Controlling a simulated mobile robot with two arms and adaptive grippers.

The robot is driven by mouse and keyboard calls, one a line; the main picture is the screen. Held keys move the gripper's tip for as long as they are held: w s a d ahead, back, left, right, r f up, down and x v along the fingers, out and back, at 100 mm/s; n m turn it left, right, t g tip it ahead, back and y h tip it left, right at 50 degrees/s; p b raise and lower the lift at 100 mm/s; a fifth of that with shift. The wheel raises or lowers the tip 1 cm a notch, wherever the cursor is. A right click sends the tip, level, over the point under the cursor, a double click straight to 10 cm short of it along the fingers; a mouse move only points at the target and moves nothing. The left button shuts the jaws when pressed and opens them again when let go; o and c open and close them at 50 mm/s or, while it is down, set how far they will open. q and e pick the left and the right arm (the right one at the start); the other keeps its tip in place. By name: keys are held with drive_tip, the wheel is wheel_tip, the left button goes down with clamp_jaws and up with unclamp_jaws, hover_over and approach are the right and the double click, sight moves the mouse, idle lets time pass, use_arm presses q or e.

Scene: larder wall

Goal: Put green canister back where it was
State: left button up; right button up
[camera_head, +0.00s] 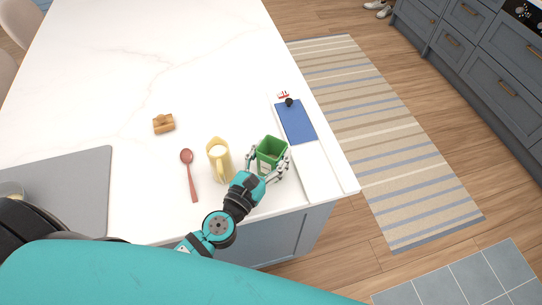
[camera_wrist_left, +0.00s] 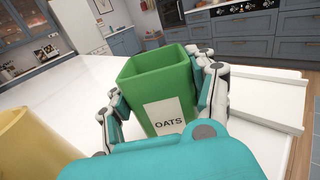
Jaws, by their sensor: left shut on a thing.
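The green canister (camera_head: 271,152) is an open-topped box near the right end of the white counter. In the left wrist view the green canister (camera_wrist_left: 160,92) stands upright between my fingers, with a pale label reading OATS. My left gripper (camera_head: 268,165) is shut on it, one finger on each side. The left gripper (camera_wrist_left: 165,100) also shows in the wrist view. The canister's base is partly hidden, so I cannot tell whether it touches the counter. My right gripper is not in view.
A yellow jug (camera_head: 219,160) stands close left of the canister. A red-brown spoon (camera_head: 190,174) and a small brown object (camera_head: 163,123) lie farther left. A blue panel (camera_head: 296,122) lies on a white board behind right. The counter's front edge is close.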

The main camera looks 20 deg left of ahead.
use_arm(q)
drive_tip(key=shift+r, duration=0.1)
drive_tip(key=shift+f, duration=0.2)
drive_tip(key=o, duration=1.4)
drive_tip(key=shift+c, duration=0.2)
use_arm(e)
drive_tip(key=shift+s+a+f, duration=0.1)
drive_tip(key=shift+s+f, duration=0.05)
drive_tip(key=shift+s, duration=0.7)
use_arm(q)
drive_tip(key=shift+r, duration=0.1)
